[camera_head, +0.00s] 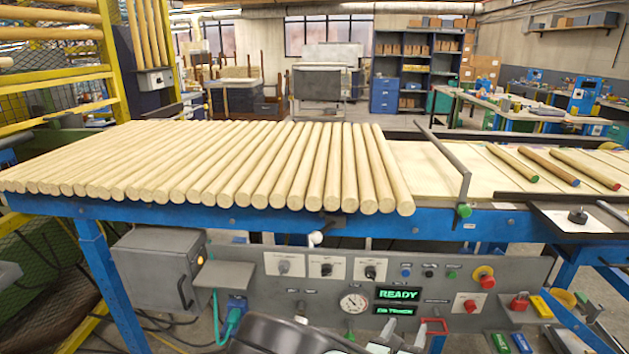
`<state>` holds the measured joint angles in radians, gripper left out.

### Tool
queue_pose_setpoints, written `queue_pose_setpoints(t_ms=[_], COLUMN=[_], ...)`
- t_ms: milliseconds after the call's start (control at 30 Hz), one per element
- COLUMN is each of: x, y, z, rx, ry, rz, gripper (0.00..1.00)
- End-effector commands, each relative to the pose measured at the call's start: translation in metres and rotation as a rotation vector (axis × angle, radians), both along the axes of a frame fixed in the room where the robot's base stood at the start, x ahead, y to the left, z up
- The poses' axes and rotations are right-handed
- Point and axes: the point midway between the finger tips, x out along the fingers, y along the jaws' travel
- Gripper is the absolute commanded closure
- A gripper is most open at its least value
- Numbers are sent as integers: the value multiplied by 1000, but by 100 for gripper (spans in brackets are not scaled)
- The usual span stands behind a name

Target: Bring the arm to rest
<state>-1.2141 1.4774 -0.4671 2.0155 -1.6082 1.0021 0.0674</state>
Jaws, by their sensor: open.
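A dark rounded shape (285,335) at the bottom edge, left of centre, looks like part of my own arm, cut off by the frame. I cannot tell how the rest of the arm is posed. In front stands a blue-framed bench (250,217) with a row of pale turned wooden rods (230,165) lying side by side on it. No rod is seen lifted or held.
A grey control panel (320,285) with knobs, a gauge and a green "READY" display hangs below the bench. A dark bar (440,150) crosses the bench right of the rods. Several colour-tipped rods (550,167) lie further right. Yellow fencing (105,60) stands left.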

Motion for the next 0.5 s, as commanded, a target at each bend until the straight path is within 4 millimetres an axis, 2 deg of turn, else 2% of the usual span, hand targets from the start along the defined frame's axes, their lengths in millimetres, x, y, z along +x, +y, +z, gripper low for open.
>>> queue_pose_setpoints(t_ms=[100,233,367,500], x=[-27,-62,-96,-131], y=[-17,-25,-23,-11], z=[20,38,59,87], rx=[192,387,578,782], ry=[-4,-4,-2,1], rz=[-249,-496,-725,-951], gripper=[46,46,46,46])
